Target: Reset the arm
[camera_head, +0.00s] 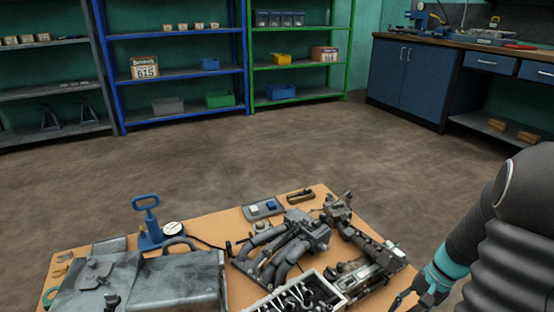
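My arm (474,235) comes in from the right edge, dark with a teal band near its end. My gripper (424,292) is low at the right, by the right edge of the workbench top (215,243). It is small, dark and partly cut off by the bottom of the picture. I cannot tell whether its fingers are open or shut, or whether they hold the small blue piece beside them.
The bench holds a grey metal housing (165,285), a blue-handled tool (148,225), a gauge (173,229), a manifold (285,245) and an open parts tray (300,297). Shelves (180,72) and a blue cabinet (412,80) stand behind. The floor (290,150) between is clear.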

